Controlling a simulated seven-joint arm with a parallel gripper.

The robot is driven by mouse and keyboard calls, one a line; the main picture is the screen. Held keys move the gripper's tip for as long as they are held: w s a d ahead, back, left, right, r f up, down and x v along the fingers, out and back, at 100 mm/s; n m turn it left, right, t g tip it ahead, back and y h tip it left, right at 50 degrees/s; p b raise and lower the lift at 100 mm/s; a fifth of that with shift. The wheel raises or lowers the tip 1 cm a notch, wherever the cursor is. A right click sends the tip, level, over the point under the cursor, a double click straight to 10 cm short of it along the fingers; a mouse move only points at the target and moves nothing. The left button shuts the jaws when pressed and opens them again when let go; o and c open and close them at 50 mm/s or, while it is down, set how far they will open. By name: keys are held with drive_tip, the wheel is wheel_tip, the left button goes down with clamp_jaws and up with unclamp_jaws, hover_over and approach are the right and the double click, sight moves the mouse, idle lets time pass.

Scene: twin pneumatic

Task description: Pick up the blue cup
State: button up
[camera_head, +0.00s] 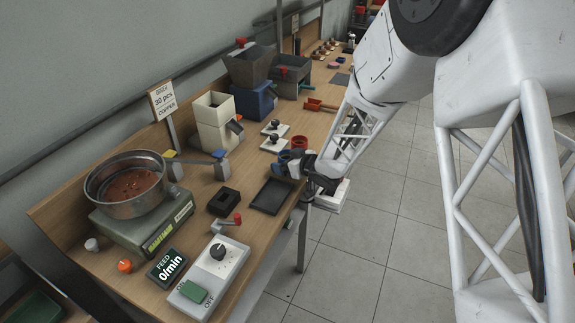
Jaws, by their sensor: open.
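A small blue cup (283,157) stands on the wooden bench near its right edge, just left of my gripper. A red-orange cup (299,142) stands right behind it. My gripper (303,171) is at the bench's right edge, beside the blue cup on its right and front side. The jaws are open. The fingers are dark and small in this view, and whether they touch the cup cannot be told.
A black tray (271,196) lies in front of the cup. White switch plates (274,128) lie behind it. A cream hopper (212,125) stands to the left. A metal bowl (128,185) sits on a green machine at far left. Open floor lies right of the bench.

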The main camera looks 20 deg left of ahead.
sight(287, 153)
drive_tip(key=shift+c, duration=0.5)
drive_tip(key=c, duration=1)
drive_tip(key=shift+r, duration=0.7)
wheel_tip(287, 153, up, 2)
drive_tip(key=shift+r, duration=0.1)
drive_tip(key=s+d, duration=0.3)
drive_tip(key=s, duration=0.1)
drive_tip(key=s+d+r, duration=0.1)
drive_tip(key=s+d, duration=0.2)
drive_tip(key=s, duration=0.1)
drive_tip(key=s+d, duration=0.4)
drive_tip(key=shift+s+r, duration=0.2)
drive_tip(key=shift+s, duration=0.1)
